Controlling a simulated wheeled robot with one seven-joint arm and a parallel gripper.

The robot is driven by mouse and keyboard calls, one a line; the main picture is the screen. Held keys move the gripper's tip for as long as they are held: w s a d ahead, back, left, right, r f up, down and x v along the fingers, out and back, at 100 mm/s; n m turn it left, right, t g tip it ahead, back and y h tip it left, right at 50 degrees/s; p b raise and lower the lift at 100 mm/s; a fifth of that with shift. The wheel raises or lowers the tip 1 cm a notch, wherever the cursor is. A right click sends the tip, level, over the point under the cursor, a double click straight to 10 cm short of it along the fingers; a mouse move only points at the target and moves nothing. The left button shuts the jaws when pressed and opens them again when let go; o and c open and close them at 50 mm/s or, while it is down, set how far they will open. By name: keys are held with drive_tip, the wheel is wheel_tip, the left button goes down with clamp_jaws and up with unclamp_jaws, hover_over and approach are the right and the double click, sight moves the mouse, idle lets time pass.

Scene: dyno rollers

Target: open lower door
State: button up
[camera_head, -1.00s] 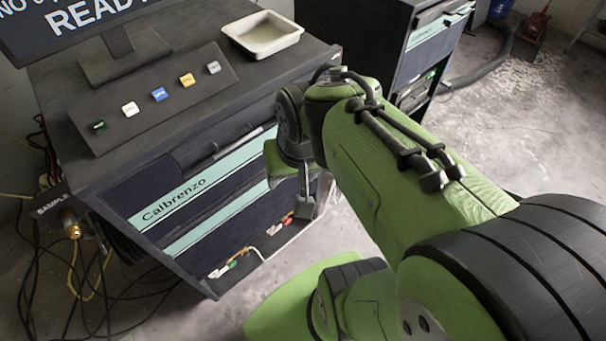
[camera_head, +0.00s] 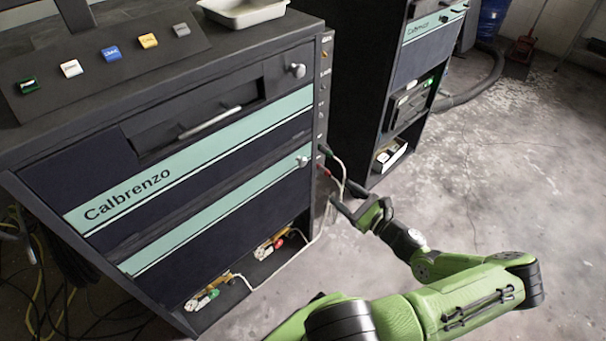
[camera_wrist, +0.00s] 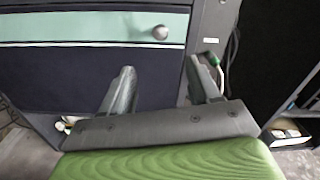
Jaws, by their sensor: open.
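The Calbrenzo cabinet (camera_head: 55,180) stands at the left in the head view. Its lower door (camera_head: 215,235) has a teal stripe and looks closed, with a round knob (camera_head: 302,161) at its upper right corner. The wrist view shows the same door (camera_wrist: 60,80) and knob (camera_wrist: 160,32) ahead of the fingers. My gripper (camera_head: 345,197) is just right of the cabinet's front corner, apart from the knob and lower than it in the picture. In the wrist view my gripper (camera_wrist: 160,78) has its two dark fingers spread, with nothing between them.
A drawer handle (camera_head: 210,122) and an upper knob (camera_head: 297,70) sit above the lower door. Cables (camera_head: 338,170) plug into the cabinet's side beside my gripper. An open bottom shelf (camera_head: 250,272) holds connectors. A second cabinet (camera_head: 350,90) stands behind; the floor at right is clear.

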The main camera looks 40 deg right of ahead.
sight(304, 163)
drive_tip(key=w+b, duration=0.1)
drive_tip(key=w, duration=0.7)
drive_tip(key=w+b, duration=0.2)
drive_tip(key=w, duration=0.5)
drive_tip(key=shift+w+a, duration=0.2)
drive_tip(key=shift+w, duration=0.2)
drive_tip(key=shift+r, duration=0.1)
clamp_jaws()
